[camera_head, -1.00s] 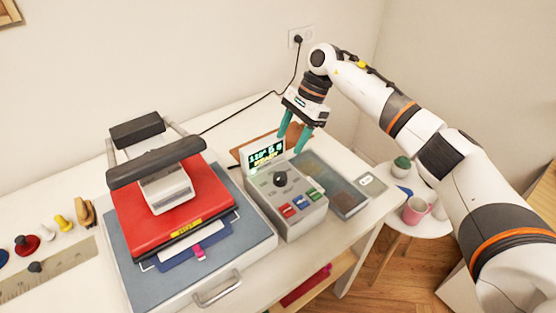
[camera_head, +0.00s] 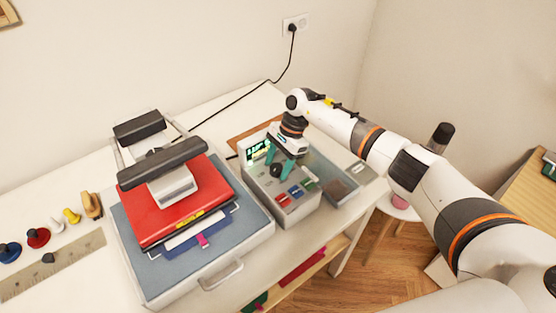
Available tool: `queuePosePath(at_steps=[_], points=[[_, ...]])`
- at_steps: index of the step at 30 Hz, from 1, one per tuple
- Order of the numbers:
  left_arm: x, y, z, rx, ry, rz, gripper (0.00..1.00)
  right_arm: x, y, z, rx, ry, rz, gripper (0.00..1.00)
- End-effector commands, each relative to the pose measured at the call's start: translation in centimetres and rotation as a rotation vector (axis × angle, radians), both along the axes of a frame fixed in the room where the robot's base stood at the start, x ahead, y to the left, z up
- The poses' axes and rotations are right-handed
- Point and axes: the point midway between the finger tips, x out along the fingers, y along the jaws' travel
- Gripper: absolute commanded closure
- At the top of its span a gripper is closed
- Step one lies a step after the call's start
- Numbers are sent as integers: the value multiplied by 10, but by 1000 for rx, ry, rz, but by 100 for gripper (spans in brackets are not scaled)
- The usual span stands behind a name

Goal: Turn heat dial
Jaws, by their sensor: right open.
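The heat dial (camera_head: 276,170) is a black round knob on the top face of the grey control box (camera_head: 299,213). A small green-lit display (camera_head: 257,152) stands at the back of the box, partly hidden by my gripper. My right gripper (camera_head: 279,164) has green fingers pointing down over the box. The fingers are apart, with the dial close below and between them. I cannot tell whether they touch it. Red, blue and green buttons (camera_head: 295,192) lie in front of the dial. My left gripper is out of view.
A black cable (camera_head: 240,107) runs to the wall socket (camera_head: 293,24). A ruler (camera_head: 50,266) and several knobbed stamps lie at far left.

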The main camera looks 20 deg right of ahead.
Motion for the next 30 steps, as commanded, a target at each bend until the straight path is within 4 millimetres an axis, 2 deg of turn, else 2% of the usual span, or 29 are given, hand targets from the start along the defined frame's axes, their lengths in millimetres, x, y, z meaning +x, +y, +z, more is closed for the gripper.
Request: queuePosePath(at_steps=[6, 14, 23, 30], points=[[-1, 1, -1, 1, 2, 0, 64, 0, 0, -1, 0, 0, 0, 46], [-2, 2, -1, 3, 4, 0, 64, 0, 0, 0, 1, 0, 0, 88], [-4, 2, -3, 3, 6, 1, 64, 0, -1, -1, 0, -1, -36, 89], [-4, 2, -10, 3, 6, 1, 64, -2, -1, -2, 1, -2, -168, 89]])
